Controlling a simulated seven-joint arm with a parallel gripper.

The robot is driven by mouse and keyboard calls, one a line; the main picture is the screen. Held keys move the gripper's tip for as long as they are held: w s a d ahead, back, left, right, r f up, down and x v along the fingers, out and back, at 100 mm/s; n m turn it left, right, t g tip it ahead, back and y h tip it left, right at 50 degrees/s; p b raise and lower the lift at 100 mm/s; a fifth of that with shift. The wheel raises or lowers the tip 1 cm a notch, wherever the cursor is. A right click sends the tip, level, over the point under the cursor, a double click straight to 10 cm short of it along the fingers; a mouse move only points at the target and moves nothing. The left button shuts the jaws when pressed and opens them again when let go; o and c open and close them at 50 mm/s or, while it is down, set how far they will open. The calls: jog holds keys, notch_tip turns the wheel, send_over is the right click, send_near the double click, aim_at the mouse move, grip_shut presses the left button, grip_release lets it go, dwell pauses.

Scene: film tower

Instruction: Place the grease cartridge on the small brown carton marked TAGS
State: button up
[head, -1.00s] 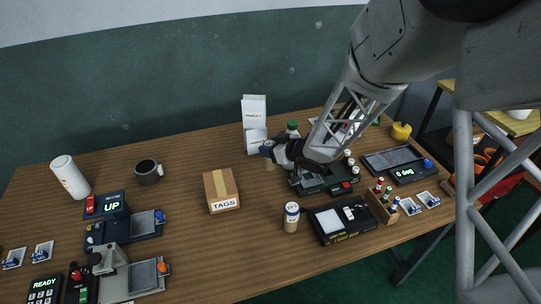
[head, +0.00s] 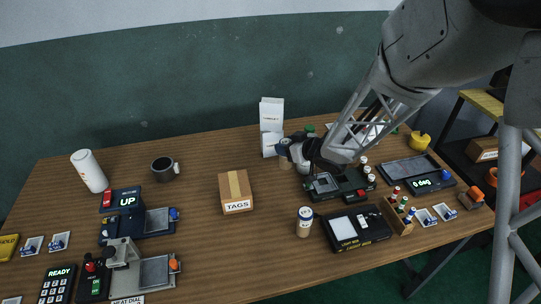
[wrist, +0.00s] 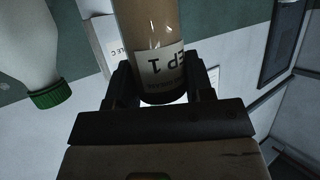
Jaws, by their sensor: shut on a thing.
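The grease cartridge, a tan cylinder with a white label reading EP 1, is between my gripper's fingers in the wrist view (wrist: 150,28). My gripper (wrist: 160,85) is shut on it. In the head view my gripper (head: 288,150) is at the back middle of the table, right of the carton, and a little of the tan cartridge (head: 285,164) shows below the fingers. I cannot tell whether its base touches the table. The small brown TAGS carton (head: 229,189) stands in the middle of the table with a bare, taped top.
A white carton (head: 271,115) stands close behind my gripper. A green-capped bottle (wrist: 38,60) is beside the cartridge. A white-capped jar (head: 304,222) and a black light box (head: 358,228) stand in front. The wood around the TAGS carton is clear.

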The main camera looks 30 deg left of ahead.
jog(key=s+r, duration=0.1)
jog(key=s, duration=1)
jog(key=s+d+r, duration=0.1)
jog(key=s+r, duration=0.1)
jog(key=s, duration=1)
jog(key=shift+s+d+r, duration=0.15)
jog(key=shift+s+d, duration=0.1)
jog(key=shift+d, duration=0.05)
jog(key=w+a+f, duration=0.1)
jog(key=w+a, duration=0.8)
jog(key=a, duration=0.4)
jog(key=shift+w+f, duration=0.25)
jog(key=shift+f, duration=0.1)
jog(key=shift+f, duration=1.65)
jog(key=shift+f, duration=0.15)
